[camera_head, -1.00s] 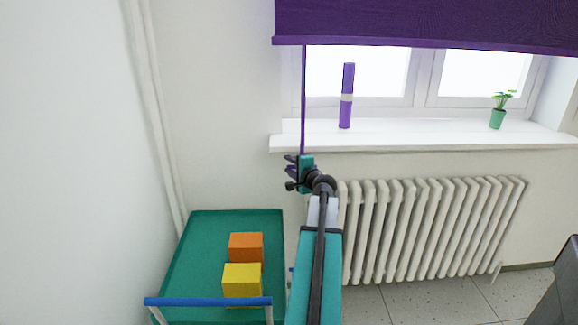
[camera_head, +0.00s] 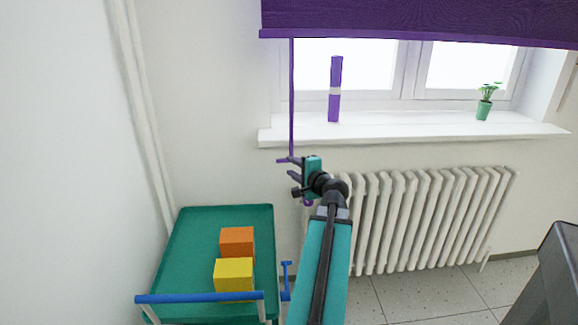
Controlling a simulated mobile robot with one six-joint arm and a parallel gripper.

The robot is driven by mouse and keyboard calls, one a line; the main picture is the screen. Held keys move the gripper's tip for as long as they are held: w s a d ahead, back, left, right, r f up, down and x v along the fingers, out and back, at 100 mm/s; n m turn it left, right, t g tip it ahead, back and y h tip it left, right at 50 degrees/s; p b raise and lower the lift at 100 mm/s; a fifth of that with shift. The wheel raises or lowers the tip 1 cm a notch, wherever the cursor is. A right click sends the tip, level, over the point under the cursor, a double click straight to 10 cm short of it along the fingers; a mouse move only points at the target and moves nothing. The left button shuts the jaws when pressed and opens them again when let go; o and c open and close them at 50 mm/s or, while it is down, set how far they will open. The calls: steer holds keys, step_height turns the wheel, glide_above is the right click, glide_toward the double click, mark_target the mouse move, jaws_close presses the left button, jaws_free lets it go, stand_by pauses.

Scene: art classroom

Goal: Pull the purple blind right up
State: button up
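The purple blind (camera_head: 420,20) hangs across the top of the window, its lower edge above the sill and much of the glass bare below it. A thin purple cord (camera_head: 291,95) hangs from near the blind's left end down to my gripper. My gripper (camera_head: 290,176) is at the cord's lower part, below sill level, with its dark fingers pointing left. A small purple knob (camera_head: 308,203) shows just under the gripper. The gripper's body hides part of this spot, and I cannot tell whether the fingers are shut on the cord.
A radiator (camera_head: 430,220) is below. A teal trolley (camera_head: 188,240) at lower left holds an orange block (camera_head: 237,241) and a yellow block (camera_head: 233,274).

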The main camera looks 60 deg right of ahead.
steer(key=shift+v, duration=0.9)
